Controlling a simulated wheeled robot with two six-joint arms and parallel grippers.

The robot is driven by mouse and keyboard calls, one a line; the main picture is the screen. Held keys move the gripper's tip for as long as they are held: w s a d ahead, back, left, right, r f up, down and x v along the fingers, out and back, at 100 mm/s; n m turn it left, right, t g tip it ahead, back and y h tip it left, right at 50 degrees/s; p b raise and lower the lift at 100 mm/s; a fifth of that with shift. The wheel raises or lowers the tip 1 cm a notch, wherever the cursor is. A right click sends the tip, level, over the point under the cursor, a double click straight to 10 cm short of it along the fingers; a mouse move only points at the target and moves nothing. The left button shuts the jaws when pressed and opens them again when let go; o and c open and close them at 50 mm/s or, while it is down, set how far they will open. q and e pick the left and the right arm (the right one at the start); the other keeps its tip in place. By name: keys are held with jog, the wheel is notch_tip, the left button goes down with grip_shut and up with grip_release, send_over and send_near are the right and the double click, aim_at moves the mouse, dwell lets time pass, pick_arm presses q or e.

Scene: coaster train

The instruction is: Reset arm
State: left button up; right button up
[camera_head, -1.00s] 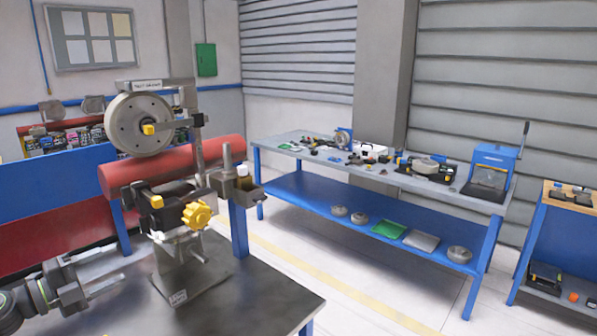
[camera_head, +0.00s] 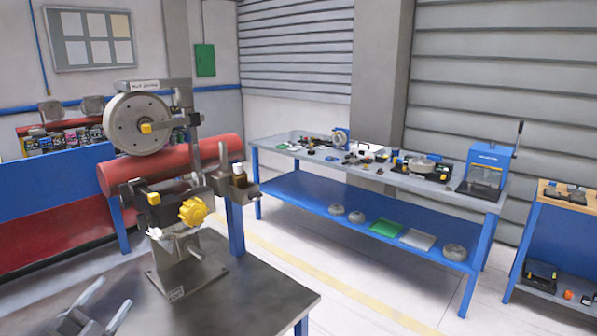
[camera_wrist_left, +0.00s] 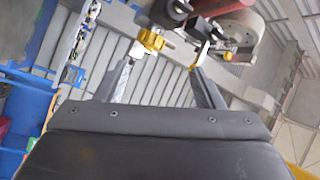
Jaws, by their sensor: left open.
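My left gripper (camera_head: 97,310) shows at the bottom left of the head view, over the near grey table (camera_head: 255,290). Its two fingers are apart with nothing between them. In the left wrist view the open fingers (camera_wrist_left: 160,85) point toward the wheel machine, with a clear gap between them. The machine (camera_head: 188,265) stands on the table, with a grey wheel (camera_head: 137,124) on top and a yellow knob (camera_head: 193,211) lower down. The gripper is in front of the machine's base and apart from it. My right gripper is not in view.
A red cylinder (camera_head: 170,165) shows behind the machine. A long blue-legged workbench (camera_head: 290,149) with small parts stands beyond, with a blue press (camera_head: 487,165) at its right end. Another bench (camera_head: 545,235) is at the far right. The near table's right part is clear.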

pick_arm(q)
jog(key=s+f+n+g+y, duration=0.85)
jog(key=s+f+n, duration=0.35)
jog(key=s+f, duration=0.35)
jog(key=s+d+f+n+g+h, duration=0.15)
jog(key=s+d+g, duration=0.3)
jog(key=s, duration=0.45)
jog(key=s+d+f+n+g+h, duration=0.1)
jog(key=s+d+f+g+h, duration=0.3)
jog(key=s, duration=0.6)
notch_tip(320, 180, down, 28)
jog(key=a+y+b, duration=0.1)
jog(key=y+b, duration=0.1)
jog(key=b, duration=0.2)
jog(key=s+f+b, duration=0.2)
jog(key=s+f, duration=0.5)
jog(key=f, duration=0.3)
jog(key=s+d+f+g+b, duration=0.1)
jog(key=s+f+b, duration=0.1)
jog(key=s+f, duration=0.6)
jog(key=shift+d+f+g, duration=0.2)
jog(key=shift+f+g, duration=0.1)
jog(key=shift+f, duration=0.65)
